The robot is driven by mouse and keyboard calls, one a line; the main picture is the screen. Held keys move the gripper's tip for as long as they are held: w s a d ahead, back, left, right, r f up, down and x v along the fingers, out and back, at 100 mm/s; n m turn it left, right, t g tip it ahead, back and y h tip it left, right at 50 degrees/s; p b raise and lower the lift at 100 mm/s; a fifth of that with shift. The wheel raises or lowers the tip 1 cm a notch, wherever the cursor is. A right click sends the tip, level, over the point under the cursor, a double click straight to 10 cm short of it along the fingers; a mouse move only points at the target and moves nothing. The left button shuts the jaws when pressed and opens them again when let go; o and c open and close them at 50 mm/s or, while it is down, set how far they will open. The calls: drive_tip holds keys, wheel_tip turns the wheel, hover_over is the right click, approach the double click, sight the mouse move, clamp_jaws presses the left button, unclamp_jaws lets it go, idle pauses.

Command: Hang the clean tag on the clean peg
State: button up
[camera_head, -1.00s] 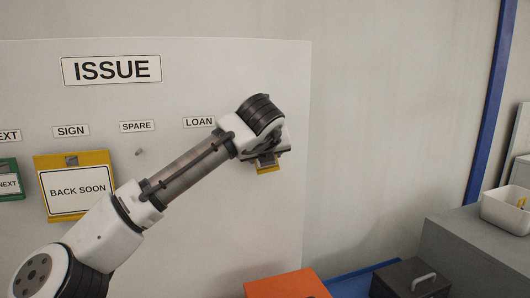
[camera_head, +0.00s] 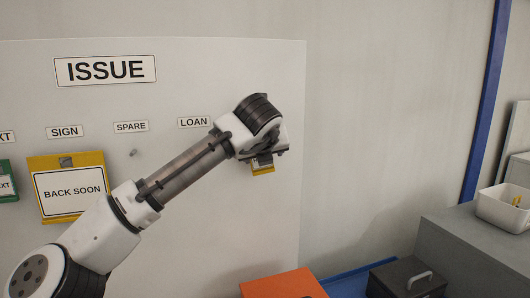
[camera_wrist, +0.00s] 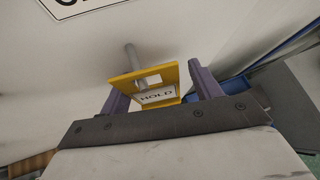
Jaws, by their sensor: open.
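A yellow-framed tag (camera_wrist: 152,94) with a white label reading HOLD is between the fingers of my gripper (camera_wrist: 155,82) in the wrist view. The fingers stand apart on either side of it, and I cannot tell whether they touch it. A grey peg (camera_wrist: 133,58) sticks out from the board just beyond the tag's top slot. I cannot tell whether the peg passes through the slot. In the head view a small yellow edge of the tag (camera_head: 263,171) shows below my gripper, near the LOAN label (camera_head: 194,122). No tag or peg marked clean is readable in these views.
The ISSUE board (camera_head: 230,60) carries a yellow BACK SOON sign (camera_head: 73,193) under SIGN and a bare peg (camera_head: 133,153) under SPARE. An orange box (camera_head: 283,285), a dark lidded box (camera_head: 405,280) and a white bin (camera_head: 503,207) are at lower right.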

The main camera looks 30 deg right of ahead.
drive_tip(key=b+v, duration=0.4)
drive_tip(key=v, duration=0.9)
drive_tip(key=shift+s+a+r, duration=0.15)
drive_tip(key=shift+s+r, duration=0.05)
drive_tip(key=shift+s, duration=0.1)
